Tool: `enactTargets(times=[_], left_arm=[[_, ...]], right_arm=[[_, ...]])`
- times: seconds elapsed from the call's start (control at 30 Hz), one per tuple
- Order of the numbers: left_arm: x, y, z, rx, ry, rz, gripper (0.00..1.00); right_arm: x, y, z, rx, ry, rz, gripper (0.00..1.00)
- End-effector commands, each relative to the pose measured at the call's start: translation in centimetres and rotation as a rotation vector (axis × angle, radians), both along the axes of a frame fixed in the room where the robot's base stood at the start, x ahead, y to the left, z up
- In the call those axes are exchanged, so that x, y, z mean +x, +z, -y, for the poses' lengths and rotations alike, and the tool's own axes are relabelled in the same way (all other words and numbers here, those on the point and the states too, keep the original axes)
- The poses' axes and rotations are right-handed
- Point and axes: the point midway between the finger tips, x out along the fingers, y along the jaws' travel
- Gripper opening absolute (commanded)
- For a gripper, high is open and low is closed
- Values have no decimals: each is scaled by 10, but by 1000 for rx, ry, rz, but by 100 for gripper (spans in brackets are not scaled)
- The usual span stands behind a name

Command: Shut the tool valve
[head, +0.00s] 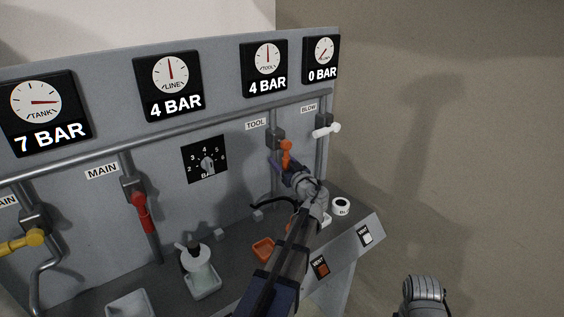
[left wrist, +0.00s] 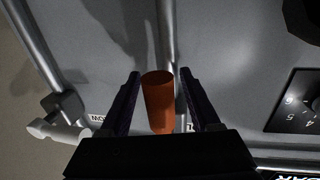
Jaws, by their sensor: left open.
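The tool valve has an orange handle (head: 286,152) that points down, roughly along its pipe, below the TOOL label (head: 256,124). My left gripper (head: 283,168) is at the lower end of this handle, in front of the panel. In the left wrist view the orange handle (left wrist: 158,100) stands between the two open fingers, with a gap visible on each side. The tool gauge (head: 265,68) reads 4 BAR. The valve's body is partly hidden by the handle.
The blow valve's white handle (head: 326,130) lies crosswise just right of the tool valve. The red main handle (head: 141,212) hangs down at left, and a yellow handle (head: 22,243) is further left.

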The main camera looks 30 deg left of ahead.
Motion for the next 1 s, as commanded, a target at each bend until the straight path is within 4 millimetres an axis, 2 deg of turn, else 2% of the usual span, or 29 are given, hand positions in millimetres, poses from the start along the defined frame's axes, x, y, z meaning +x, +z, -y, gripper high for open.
enactTargets(times=[0.17, 0.73, 1.0], left_arm=[[0, 0, 0, 0, 0, 0, 63], [0, 0, 0, 0, 0, 0, 0], [0, 0, 0, 0, 0, 0, 0]], right_arm=[[0, 0, 0, 0, 0, 0, 50], [0, 0, 0, 0, 0, 0, 50], [0, 0, 0, 0, 0, 0, 50]])
